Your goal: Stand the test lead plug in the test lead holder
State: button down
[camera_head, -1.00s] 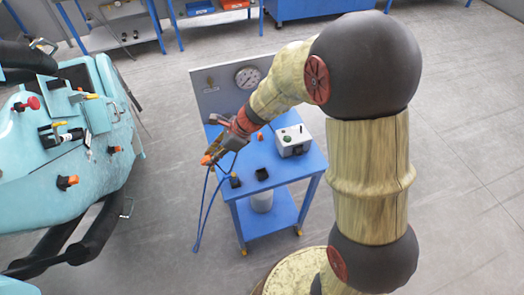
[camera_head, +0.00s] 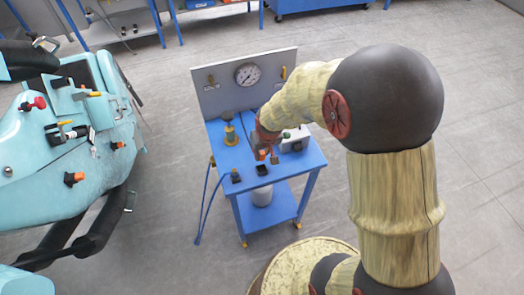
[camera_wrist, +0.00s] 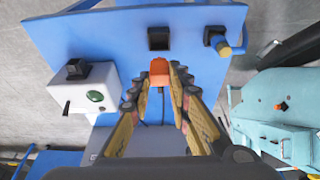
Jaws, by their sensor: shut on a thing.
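My gripper (camera_head: 264,155) is low over the front half of the blue table, its fingers shut on an orange plug (camera_wrist: 160,70). The black square holder (camera_wrist: 158,38) has an open dark top and lies just beyond the plug in the wrist view. In the head view the holder (camera_head: 263,169) is just in front of the gripper. Whether the plug touches the table is hidden by the fingers.
A second black block (camera_head: 235,176) left of the holder has a blue cable (camera_head: 206,205), which loops over the table's left edge. A white box with a green button (camera_wrist: 94,96) and a yellow-based fitting (camera_head: 230,134) stand nearby. A gauge panel (camera_head: 222,98) closes the back.

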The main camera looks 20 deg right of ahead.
aim_at(263, 157)
jog(key=shift+w+r, duration=0.1)
dwell(0.4)
jog(key=shift+f+b, duration=2.1)
jog(key=shift+f, duration=0.75)
jog(key=shift+f+b, duration=1.2)
jog(key=shift+f, duration=0.4)
jog(key=c, duration=1.6)
grip_release()
jog(key=v, duration=1.2)
